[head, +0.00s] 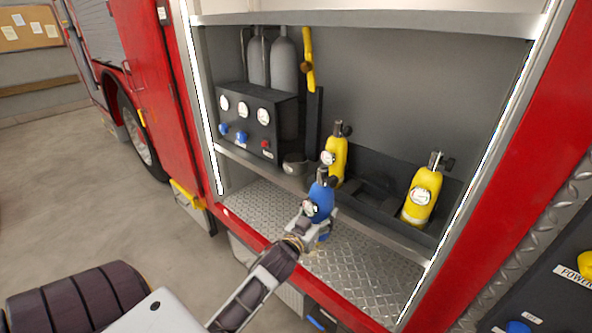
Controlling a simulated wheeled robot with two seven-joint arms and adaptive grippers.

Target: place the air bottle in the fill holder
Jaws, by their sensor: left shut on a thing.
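A blue air bottle (320,201) with a dark valve and a white gauge is held roughly upright, in front of the compartment's ledge. My left gripper (314,229) is shut on its lower part, which the fingers partly hide. Two yellow air bottles stand in a dark rack behind the ledge, one in the middle (337,158) and one at the right (422,197). A dark empty-looking space (378,187) lies between them. A small dark round cup (294,166) sits left of the middle yellow bottle; I cannot tell which is the fill holder. My right gripper is not in view.
A dark panel with gauges and knobs (251,122) stands at the compartment's left, with grey cylinders (284,62) behind it. A metal ledge (385,238) runs in front of the rack. The tread-plate floor (365,272) below is clear. Red truck sides frame the opening.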

